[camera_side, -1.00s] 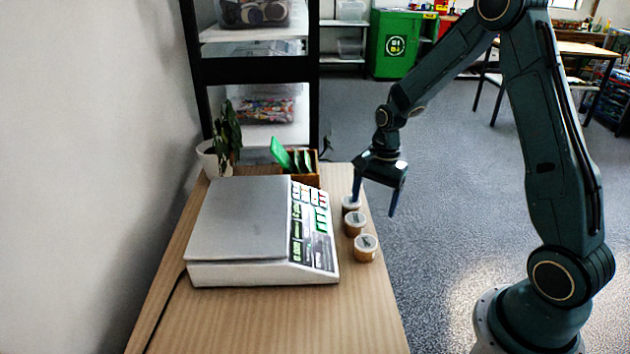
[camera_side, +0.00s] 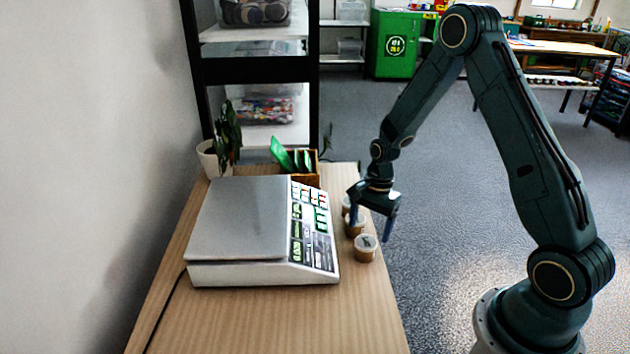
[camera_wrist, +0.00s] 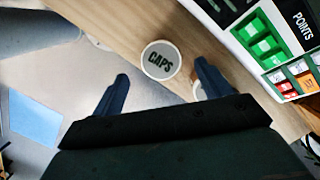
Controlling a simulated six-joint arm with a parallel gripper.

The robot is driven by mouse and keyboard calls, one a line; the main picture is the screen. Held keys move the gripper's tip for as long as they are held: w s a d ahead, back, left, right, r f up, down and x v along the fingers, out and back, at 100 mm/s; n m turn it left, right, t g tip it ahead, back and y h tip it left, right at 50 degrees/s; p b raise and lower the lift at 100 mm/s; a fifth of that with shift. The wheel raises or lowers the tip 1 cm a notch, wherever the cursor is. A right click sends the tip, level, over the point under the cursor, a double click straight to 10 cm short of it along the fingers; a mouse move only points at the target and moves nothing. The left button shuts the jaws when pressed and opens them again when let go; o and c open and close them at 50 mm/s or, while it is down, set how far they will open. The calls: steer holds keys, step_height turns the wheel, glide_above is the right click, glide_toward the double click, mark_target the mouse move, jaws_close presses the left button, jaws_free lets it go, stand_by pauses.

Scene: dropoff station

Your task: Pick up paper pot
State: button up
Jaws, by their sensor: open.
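Several small brown paper pots with pale lids stand in a row along the table's right edge in the side view: a near one (camera_side: 365,249), a middle one (camera_side: 355,230) and a far one partly hidden by my gripper. My gripper (camera_side: 371,224) is open and empty, low over the row near the middle pot. In the wrist view, a pot lid marked CAPS (camera_wrist: 161,60) lies between and just beyond the fingertips of my gripper (camera_wrist: 162,75). Another pot is mostly hidden behind the right finger there. I cannot tell which pot of the row is marked CAPS.
A white scale (camera_side: 240,274) with a grey plate and a button panel stands close left of the pots. A wooden box (camera_side: 312,179) with green packets and a potted plant (camera_side: 226,140) stand behind it. The floor right of the table is clear.

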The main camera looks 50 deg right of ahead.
mark_target(366, 242)
steer(key=shift+a+f, duration=0.15)
steer(key=shift+f, duration=1.05)
steer(key=shift+f, duration=0.15)
steer(key=shift+a+f, duration=0.2)
steer(key=shift+f, duration=1)
steer(key=shift+a+f, duration=0.15)
steer(key=shift+f, duration=1.05)
steer(key=c, duration=1.1)
steer(key=shift+r, duration=0.25)
steer(key=shift+c, duration=0.2)
step_height(366, 242, up, 20)
steer(key=shift+f, duration=0.2)
